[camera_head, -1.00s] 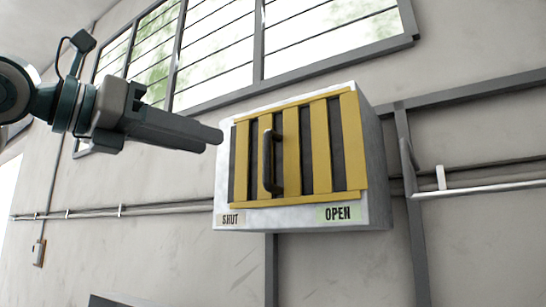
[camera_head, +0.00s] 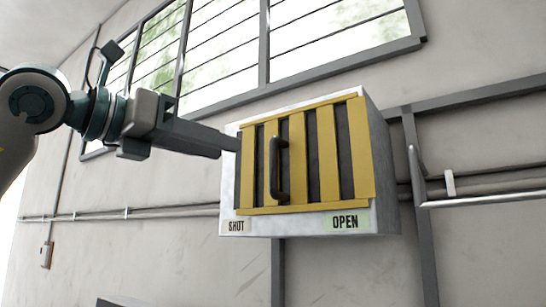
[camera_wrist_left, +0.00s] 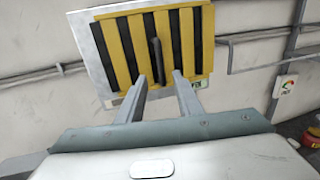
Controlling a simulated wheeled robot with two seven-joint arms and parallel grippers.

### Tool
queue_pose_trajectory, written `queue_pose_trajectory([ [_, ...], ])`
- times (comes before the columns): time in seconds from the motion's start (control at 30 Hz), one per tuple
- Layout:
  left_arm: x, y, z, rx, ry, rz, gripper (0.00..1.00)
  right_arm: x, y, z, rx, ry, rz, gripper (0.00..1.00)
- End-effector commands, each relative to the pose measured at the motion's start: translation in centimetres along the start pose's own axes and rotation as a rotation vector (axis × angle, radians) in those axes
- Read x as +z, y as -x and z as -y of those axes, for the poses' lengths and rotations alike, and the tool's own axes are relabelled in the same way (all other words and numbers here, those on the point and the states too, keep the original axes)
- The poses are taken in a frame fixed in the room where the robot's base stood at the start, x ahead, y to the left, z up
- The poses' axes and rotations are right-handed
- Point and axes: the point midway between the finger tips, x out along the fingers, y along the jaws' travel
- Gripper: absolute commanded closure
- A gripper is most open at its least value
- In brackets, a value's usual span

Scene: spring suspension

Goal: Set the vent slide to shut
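The vent (camera_head: 384,150) is a pale wall box with yellow slats and dark gaps between them. Its upright dark handle (camera_head: 279,168) stands left of centre on the slats. A SHUT label (camera_head: 237,227) is at the lower left and a green OPEN label (camera_head: 345,222) at the lower right. My left gripper (camera_head: 238,146) is in front of the vent's left edge in the head view. In the left wrist view its two fingers (camera_wrist_left: 160,82) are apart and empty, with the handle (camera_wrist_left: 157,60) beyond and between the tips. My right gripper is not in view.
A barred window (camera_head: 330,30) is above the vent. A grey metal frame (camera_head: 416,190) and a white pipe (camera_head: 485,198) are to the right. A small sign (camera_wrist_left: 286,87) and a red round object (camera_wrist_left: 311,139) show in the left wrist view.

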Motion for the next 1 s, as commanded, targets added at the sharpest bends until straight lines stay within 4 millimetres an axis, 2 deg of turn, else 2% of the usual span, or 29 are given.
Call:
queue_pose_trajectory([
  [0.03, 0.3, -1.0, 0.0, -0.002, 0.001, -0.004, 0.68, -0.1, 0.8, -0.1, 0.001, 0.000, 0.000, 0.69],
  [0.6, 0.3, -10.9, 0.0, -0.002, 0.002, -0.003, 0.68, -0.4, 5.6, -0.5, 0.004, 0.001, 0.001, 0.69],
  [0.8, 0.2, -13.0, 0.0, -0.002, 0.001, -0.001, 0.68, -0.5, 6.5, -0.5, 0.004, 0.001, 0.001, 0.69],
  [1.0, 0.0, -13.7, 0.0, 0.000, 0.000, -0.001, 0.68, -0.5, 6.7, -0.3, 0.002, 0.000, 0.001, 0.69],
])
